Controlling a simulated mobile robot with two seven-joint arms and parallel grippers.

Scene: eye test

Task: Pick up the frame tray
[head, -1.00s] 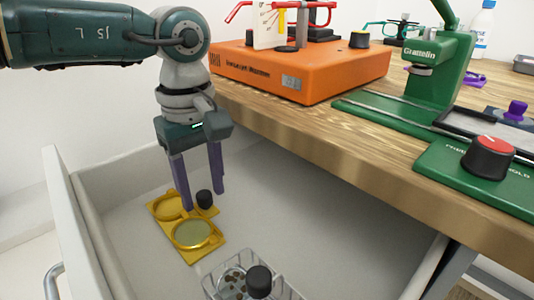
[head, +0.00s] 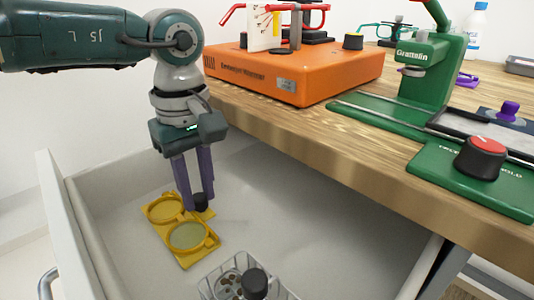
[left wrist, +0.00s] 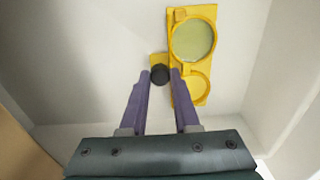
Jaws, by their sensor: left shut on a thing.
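The frame tray (head: 212,243) is a yellow plate with two round rings and a side tab that bears a black knob (head: 201,202). It lies in the open drawer and also shows in the left wrist view (left wrist: 196,88). One ring holds a pale green disc. My left gripper (head: 199,204) points down with its two purple fingers on either side of the black knob, shut on it. In the left wrist view the fingertips (left wrist: 160,75) flank the knob. I cannot see the tray lifted off the drawer floor. My right gripper is not in view.
A wire basket (head: 225,271) with small discs and a black knob stands in the drawer near the front. The wooden bench edge (head: 330,176) overhangs at right. An orange box (head: 300,77) and a green device (head: 425,72) stand on it. The drawer middle is clear.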

